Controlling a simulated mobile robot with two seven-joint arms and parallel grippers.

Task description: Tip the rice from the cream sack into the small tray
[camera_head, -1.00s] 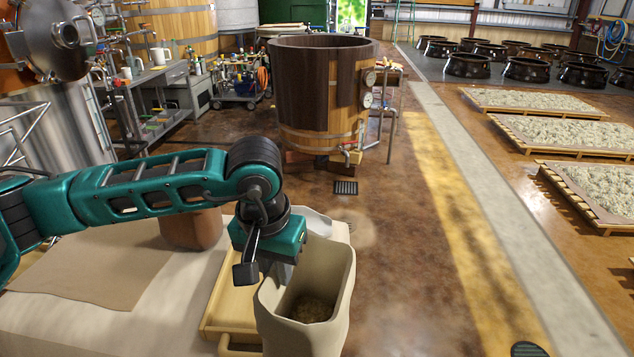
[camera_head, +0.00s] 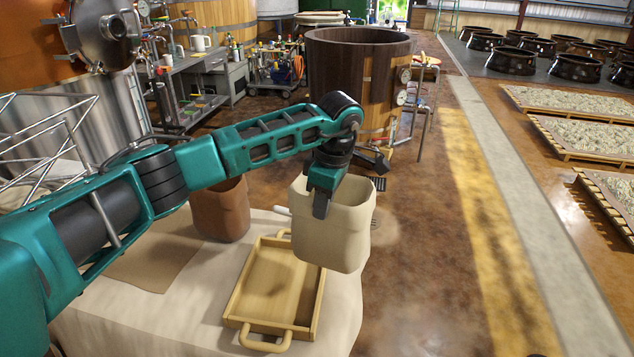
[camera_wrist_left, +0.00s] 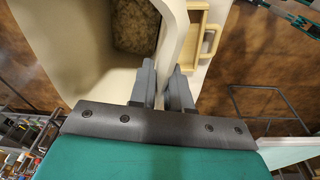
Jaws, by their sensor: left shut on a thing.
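The cream sack (camera_head: 342,240) is upright with its mouth up, held above the far right part of the small tray. My left gripper (camera_head: 322,204) is shut on the sack's near rim. In the left wrist view the gripper (camera_wrist_left: 163,88) pinches the rim of the cream sack (camera_wrist_left: 178,30). Brownish rice (camera_wrist_left: 135,27) shows inside the sack there. The small tray (camera_head: 275,290) is light wood with looped handles and lies on the cloth-covered table. Its visible floor is bare; the sack hides its far right corner.
A brown sack (camera_head: 222,212) stands on the table (camera_head: 190,325), left of the tray, by a brown cloth (camera_head: 150,262). A white object shows partly behind the cream sack. A large wooden vat (camera_head: 350,75) stands beyond. The floor right of the table is clear.

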